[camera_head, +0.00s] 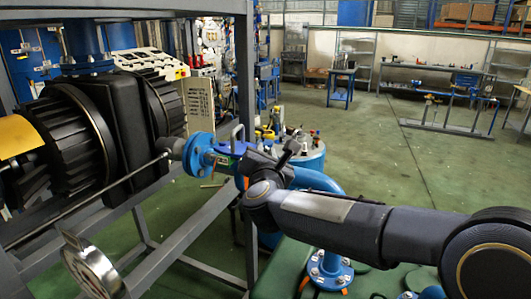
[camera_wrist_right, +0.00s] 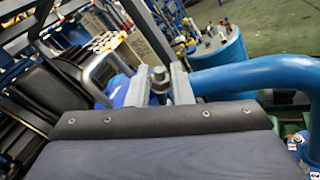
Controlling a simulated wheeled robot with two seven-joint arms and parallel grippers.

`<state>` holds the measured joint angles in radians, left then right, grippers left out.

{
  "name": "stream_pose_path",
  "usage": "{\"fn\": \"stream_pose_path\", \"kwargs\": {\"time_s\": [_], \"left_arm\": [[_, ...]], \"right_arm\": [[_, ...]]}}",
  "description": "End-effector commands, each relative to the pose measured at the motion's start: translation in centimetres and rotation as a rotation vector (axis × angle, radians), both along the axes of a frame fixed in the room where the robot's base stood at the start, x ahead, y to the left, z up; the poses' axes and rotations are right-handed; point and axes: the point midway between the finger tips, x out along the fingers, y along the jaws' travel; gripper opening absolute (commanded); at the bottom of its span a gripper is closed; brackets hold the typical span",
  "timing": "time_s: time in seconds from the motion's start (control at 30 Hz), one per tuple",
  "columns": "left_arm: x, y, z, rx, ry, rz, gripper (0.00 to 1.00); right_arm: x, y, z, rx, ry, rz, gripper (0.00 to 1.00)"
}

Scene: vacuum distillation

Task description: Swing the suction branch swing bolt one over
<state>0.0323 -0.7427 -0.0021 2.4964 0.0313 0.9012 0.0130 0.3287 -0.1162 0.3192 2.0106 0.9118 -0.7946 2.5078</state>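The blue suction branch carries a round bolted flange (camera_head: 198,155) in the head view, left of my right gripper (camera_head: 258,165). In the right wrist view, an upright grey metal bolt with a nut (camera_wrist_right: 158,84) stands between the two fingers of my right gripper (camera_wrist_right: 157,88). The fingers are apart, with a small gap visible beside the bolt, and look open around it. I cannot tell whether either finger touches it. My gripper body hides the bolt's lower part and, in the head view, most of the joint. My left gripper is in neither view.
A black ribbed pump (camera_head: 100,125) sits in a grey steel frame (camera_head: 246,90) at left. A thick blue pipe (camera_wrist_right: 255,75) bends close to my right gripper. A blue vessel (camera_head: 308,158) stands behind. A round gauge (camera_head: 92,272) is at lower left.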

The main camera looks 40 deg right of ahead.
Motion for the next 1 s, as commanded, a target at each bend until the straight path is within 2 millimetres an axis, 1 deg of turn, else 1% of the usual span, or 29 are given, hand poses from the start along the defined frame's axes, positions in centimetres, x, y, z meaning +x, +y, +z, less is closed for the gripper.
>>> {"fn": "stream_pose_path", "kwargs": {"time_s": [0.03,0.1,0.13,0.33,0.47,0.73,1.0], "left_arm": [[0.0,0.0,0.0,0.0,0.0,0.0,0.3],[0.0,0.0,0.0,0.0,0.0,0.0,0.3],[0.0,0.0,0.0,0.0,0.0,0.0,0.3],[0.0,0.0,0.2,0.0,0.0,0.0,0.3],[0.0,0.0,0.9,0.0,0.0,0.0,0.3],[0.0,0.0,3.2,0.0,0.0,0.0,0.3],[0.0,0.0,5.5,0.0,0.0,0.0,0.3]], "right_arm": [[0.0,0.0,0.0,0.0,0.0,0.0,0.12],[0.0,0.0,0.0,0.0,0.0,0.0,0.03],[0.0,0.0,0.0,0.0,0.0,0.0,0.0],[0.0,0.0,0.1,-0.005,0.012,0.0,0.0],[0.2,0.2,0.4,-0.023,0.048,0.001,0.0],[1.1,0.7,1.1,-0.1,0.199,0.004,0.0],[2.0,1.2,1.3,-0.183,0.36,0.005,0.0]]}}
